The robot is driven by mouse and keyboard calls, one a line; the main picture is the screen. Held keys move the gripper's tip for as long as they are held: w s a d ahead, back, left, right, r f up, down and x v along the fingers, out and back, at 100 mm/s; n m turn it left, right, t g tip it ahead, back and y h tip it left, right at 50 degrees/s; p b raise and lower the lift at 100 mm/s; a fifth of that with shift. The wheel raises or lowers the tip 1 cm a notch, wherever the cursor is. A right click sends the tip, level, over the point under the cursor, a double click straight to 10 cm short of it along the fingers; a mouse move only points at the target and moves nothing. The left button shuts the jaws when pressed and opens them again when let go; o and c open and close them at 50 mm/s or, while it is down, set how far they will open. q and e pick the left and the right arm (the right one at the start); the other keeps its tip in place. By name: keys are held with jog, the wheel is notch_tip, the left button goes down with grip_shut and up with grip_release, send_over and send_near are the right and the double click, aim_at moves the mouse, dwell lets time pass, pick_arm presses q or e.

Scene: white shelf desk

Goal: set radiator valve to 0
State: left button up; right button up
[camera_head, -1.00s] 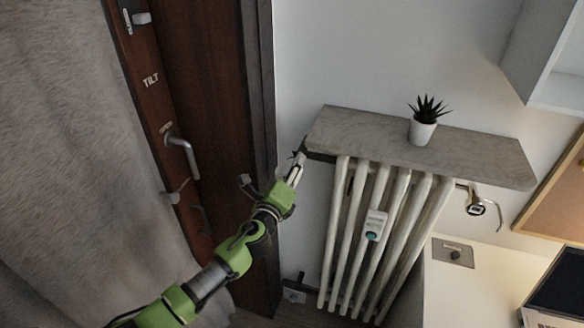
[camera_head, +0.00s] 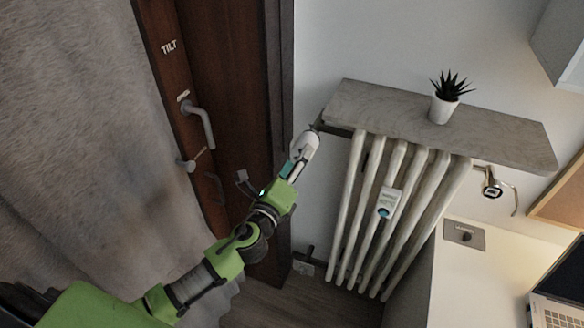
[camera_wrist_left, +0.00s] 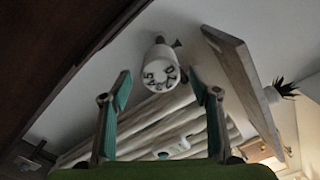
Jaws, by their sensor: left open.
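The radiator valve is a white round knob (camera_wrist_left: 161,72) with dark numbers on its face, seen ahead in the left wrist view. In the head view the knob (camera_head: 306,144) shows at the upper left end of the white radiator (camera_head: 392,210). My left gripper (camera_head: 294,166) is just below it. Its teal-padded fingers (camera_wrist_left: 160,88) are open, one to each side of the knob in the wrist view, with nothing held. I cannot tell whether they reach around it. Which number is set is unclear. My right gripper is in neither view.
A stone shelf (camera_head: 390,108) with a potted plant (camera_head: 445,100) covers the radiator top. A small white device (camera_head: 388,203) sits on its ribs. A dark wooden door frame (camera_head: 279,120) and curtain (camera_head: 75,150) are left, a white desk (camera_head: 465,270) right.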

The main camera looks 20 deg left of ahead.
pick_arm(q)
jog(key=shift+s, duration=1.55)
jog(key=s+a+f+n+g+y, duration=0.1)
jog(key=s+a+f+n+g, duration=0.15)
jog(key=f, duration=0.95)
jog(key=s+a+f+n+g, duration=0.2)
jog(key=f+n+g, duration=0.15)
jog(key=f, duration=0.85)
jog(key=s+a+f+n+g+b, duration=0.1)
jog(key=s+f+n+g, duration=0.15)
jog(key=s+f, duration=0.4)
jog(key=s+a+f+n+g, duration=0.1)
jog(key=s+f+n, duration=0.25)
jog(key=f, duration=0.65)
jog(key=s+d+f+n+g, duration=0.1)
jog(key=s+f, duration=0.5)
jog(key=s, duration=0.6)
jog(key=s+d+f+n+g, duration=0.1)
jog(key=s+f+n+g, duration=0.3)
jog(key=s, duration=0.8)
jog(key=s+d+f+n+g+b, duration=0.1)
jog(key=s+f+n+g, duration=0.1)
jog(key=s+f+n, duration=0.4)
jog(key=s+f, duration=0.3)
jog(key=s, duration=0.2)
jog(key=shift+s+d+f, duration=0.15)
jog(key=shift+s+d, duration=0.05)
jog(key=shift+s, duration=0.2)
